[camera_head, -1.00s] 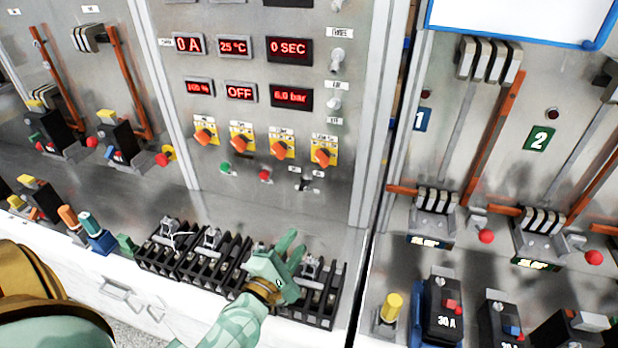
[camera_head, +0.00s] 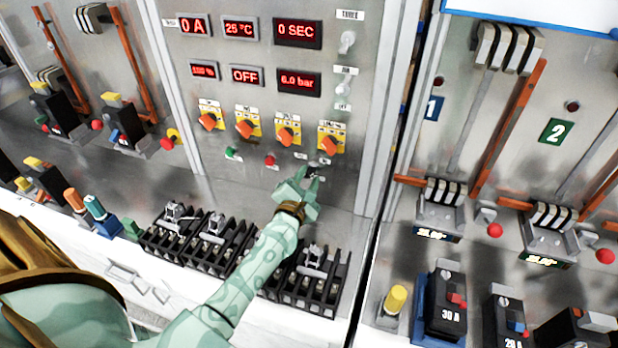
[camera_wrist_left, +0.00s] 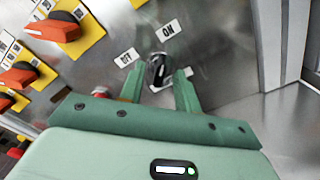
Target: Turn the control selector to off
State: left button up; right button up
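The control selector (camera_wrist_left: 158,68) is a small black knob on the metal panel in the left wrist view. An OFF label (camera_wrist_left: 126,58) is on its left and an ON label (camera_wrist_left: 168,31) is above it to the right. I cannot clearly tell which label the knob points to. My left gripper (camera_wrist_left: 160,84) is open, with one green finger on each side of the knob's lower part. Whether either finger touches it is unclear. In the head view my left gripper (camera_head: 308,180) reaches the lower panel and partly hides the selector.
Orange selectors on yellow plates (camera_head: 285,134), a green button (camera_head: 232,153) and a red button (camera_head: 270,160) are close by on the panel. Black terminal blocks (camera_head: 310,282) stand on the bench below my left arm. A vertical cabinet edge (camera_head: 385,120) rises to the right.

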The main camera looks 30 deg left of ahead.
pick_arm(q)
jog(key=shift+w+a, duration=0.15)
jog(key=shift+w, duration=0.5)
grip_shut()
